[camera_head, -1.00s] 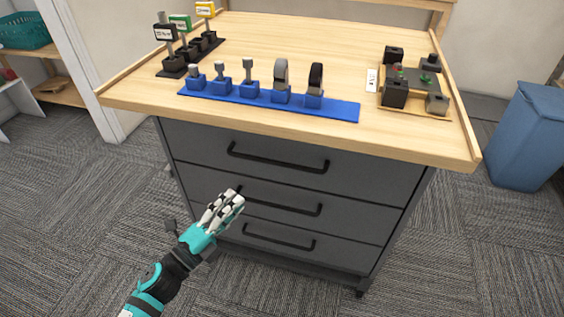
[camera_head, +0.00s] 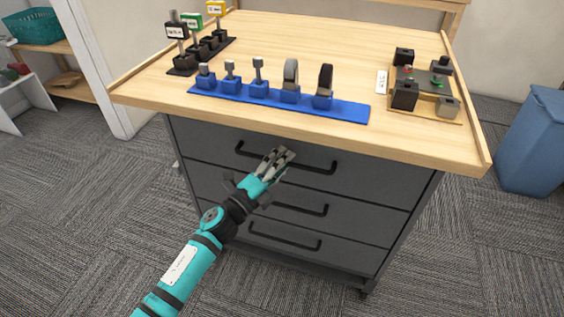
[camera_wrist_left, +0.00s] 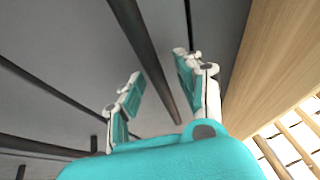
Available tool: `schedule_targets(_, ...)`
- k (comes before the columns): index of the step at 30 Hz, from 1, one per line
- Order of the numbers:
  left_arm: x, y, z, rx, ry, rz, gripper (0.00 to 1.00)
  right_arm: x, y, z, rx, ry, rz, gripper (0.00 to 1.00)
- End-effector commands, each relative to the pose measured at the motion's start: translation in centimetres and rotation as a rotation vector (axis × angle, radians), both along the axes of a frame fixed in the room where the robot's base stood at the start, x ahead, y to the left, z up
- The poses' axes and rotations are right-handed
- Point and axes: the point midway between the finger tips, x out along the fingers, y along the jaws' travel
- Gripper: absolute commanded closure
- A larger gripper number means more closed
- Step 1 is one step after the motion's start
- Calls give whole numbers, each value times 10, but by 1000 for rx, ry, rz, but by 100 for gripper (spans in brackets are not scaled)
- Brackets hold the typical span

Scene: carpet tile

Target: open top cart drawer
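The cart's dark grey top drawer (camera_head: 380,178) is flush with the cart front and looks closed. Its black bar handle (camera_head: 318,169) spans the middle of the drawer face. My left gripper (camera_head: 282,156) is in front of this handle and hides its middle part. In the left wrist view the left gripper (camera_wrist_left: 158,82) is open, with one finger on each side of the dark handle bar (camera_wrist_left: 145,50). Whether the fingers touch the bar, or how deep it sits between them, I cannot tell. My right gripper is not in view.
Two lower drawers with black handles (camera_head: 300,209) are below. The wooden cart top (camera_head: 330,45) overhangs the drawers and carries a blue holder strip (camera_head: 350,111), a black sign rack (camera_head: 182,72) and a small fixture tray (camera_head: 430,115). A blue bin (camera_head: 535,140) stands right.

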Motion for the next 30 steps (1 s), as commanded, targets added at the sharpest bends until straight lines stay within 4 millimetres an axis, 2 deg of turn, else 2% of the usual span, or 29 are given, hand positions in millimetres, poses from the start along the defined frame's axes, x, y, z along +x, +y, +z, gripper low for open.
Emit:
schedule_targets(4, 0, 0, 0, 0, 0, 0, 64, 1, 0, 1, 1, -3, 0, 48)
schedule_targets(12, 0, 0, 0, 0, 0, 0, 99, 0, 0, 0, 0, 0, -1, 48)
schedule_targets(30, 0, 1, -2, 3, 1, 1, 100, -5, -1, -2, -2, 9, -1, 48)
